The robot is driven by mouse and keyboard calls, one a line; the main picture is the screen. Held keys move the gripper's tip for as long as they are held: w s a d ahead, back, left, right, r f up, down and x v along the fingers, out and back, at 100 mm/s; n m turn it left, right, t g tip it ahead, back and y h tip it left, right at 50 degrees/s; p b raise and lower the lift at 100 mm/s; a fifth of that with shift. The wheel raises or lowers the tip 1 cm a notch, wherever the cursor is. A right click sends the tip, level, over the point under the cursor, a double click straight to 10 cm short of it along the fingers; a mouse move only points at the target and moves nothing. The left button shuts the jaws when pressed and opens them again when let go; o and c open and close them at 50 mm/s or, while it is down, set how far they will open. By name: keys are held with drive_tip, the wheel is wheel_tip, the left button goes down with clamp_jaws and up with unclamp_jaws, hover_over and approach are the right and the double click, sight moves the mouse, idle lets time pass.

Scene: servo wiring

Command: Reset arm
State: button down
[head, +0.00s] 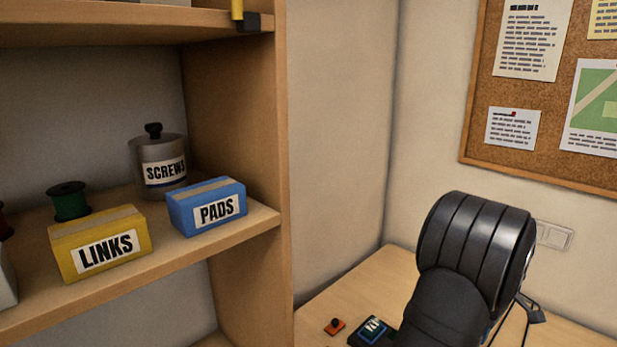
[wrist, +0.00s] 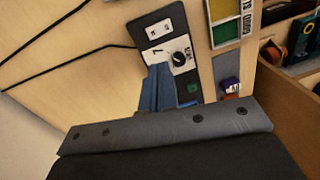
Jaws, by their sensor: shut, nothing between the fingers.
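My gripper (wrist: 157,70) shows in the wrist view as a pair of blue fingers held together, with nothing between them. Its tips are over or in front of a dark control panel (wrist: 152,22) with a black knob (wrist: 180,58), white labels and a green button (wrist: 193,88). I cannot tell whether the tips touch the panel. In the head view my dark arm rises at the lower right, and the fingers cannot be made out.
Black cables (wrist: 70,52) run left from the panel. A board with coloured blocks (wrist: 222,10) lies to its right, beside a wooden-walled bin (wrist: 285,100). In the head view, a shelf (head: 170,262) holds LINKS (head: 100,242) and PADS (head: 207,206) boxes. An orange part (head: 335,327) lies on the table.

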drive_tip(key=shift+w+d+r+n, duration=0.1)
drive_tip(key=shift+r+n, duration=0.15)
drive_tip(key=shift+r, duration=0.15)
drive_tip(key=shift+w+d+r+n, duration=0.1)
drive_tip(key=shift+r+n, duration=0.15)
drive_tip(key=shift+r, duration=0.1)
